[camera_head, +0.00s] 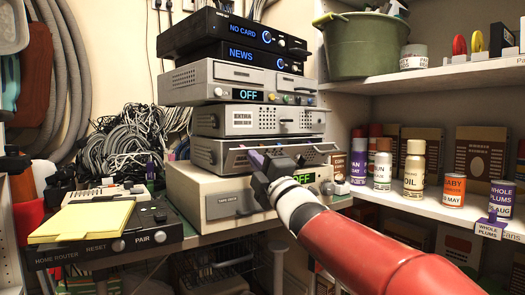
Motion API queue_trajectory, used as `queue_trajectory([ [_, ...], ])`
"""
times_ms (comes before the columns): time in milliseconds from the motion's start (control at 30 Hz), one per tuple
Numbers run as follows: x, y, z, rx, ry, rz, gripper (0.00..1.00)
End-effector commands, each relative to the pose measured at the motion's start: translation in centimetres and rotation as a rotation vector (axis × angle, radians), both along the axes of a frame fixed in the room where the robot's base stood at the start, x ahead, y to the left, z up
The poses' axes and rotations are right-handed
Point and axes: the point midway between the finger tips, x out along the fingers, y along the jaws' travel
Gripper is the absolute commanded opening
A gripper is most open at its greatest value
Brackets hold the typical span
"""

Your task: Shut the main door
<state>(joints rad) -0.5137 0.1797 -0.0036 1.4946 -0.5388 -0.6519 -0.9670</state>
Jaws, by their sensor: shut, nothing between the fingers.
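A stack of electronic units stands on the desk. No part of it is readably labelled as the main door. The large bottom unit (190,197) has a flat front panel and a green display partly hidden behind my gripper. My gripper (256,160) is shut and empty, at the front of these two units, with its tip just below the tilted panel. I cannot tell whether it touches. My red arm hides part of the bottom unit's right side.
A black router (150,232) with a yellow notepad (85,220) sits at the desk's left, before tangled cables (130,135). Shelves at right hold cans, bottles (414,168) and a green pot (365,45). Space in front of the desk is partly filled by my arm.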

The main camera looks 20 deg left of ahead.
Motion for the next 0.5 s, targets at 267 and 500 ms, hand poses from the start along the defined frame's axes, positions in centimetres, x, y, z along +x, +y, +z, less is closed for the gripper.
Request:
queue_trajectory([
  [267, 1.2, 1.3, 0.9, 0.0, 0.0, 0.0, 0.0],
  [500, 1.9, 2.1, 1.1, 0.0, 0.0, -0.001, 0.0],
])
